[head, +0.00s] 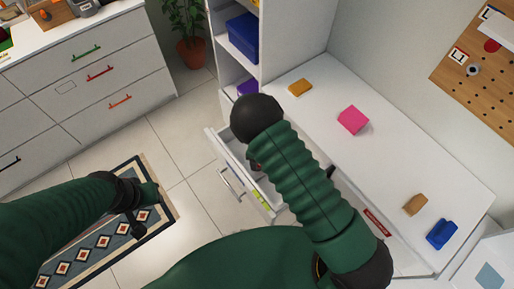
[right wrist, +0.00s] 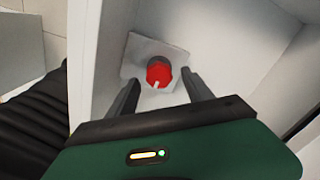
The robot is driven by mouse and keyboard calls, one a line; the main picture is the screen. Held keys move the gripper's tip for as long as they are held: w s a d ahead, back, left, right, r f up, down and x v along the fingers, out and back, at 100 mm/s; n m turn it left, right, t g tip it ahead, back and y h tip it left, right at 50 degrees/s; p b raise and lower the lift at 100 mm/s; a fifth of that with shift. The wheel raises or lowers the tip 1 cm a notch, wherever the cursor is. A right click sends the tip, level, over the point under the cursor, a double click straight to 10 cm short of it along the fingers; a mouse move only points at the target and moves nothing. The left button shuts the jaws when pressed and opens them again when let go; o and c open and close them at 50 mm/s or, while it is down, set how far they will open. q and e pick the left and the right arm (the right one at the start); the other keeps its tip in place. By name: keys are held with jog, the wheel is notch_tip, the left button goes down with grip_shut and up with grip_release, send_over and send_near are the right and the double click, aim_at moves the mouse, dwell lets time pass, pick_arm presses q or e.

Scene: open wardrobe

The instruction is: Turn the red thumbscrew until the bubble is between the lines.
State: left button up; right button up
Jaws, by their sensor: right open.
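The red thumbscrew (right wrist: 159,71), with a pale mark on its face, sits on a square grey plate (right wrist: 136,66) inside a white drawer in the right wrist view. My right gripper (right wrist: 161,77) is open, with one finger on each side of the thumbscrew; whether they touch it is unclear. In the head view my right arm reaches over the open drawer (head: 224,148) and hides most of its inside. A small yellow-green strip (head: 262,200) on the drawer's edge may be the level; no bubble or lines can be made out. My left gripper (head: 141,205) hangs above the rug, its jaws unclear.
A white desk (head: 380,165) at the right holds a pink block (head: 353,120), a yellow-brown block (head: 299,87), a tan block (head: 415,204) and a blue item (head: 441,234). A shelf unit stands behind the drawer. A white cabinet (head: 75,90) is at the left, with open floor between.

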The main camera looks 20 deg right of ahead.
notch_tip(320, 180, up, 15)
jog(key=shift+p, duration=0.4)
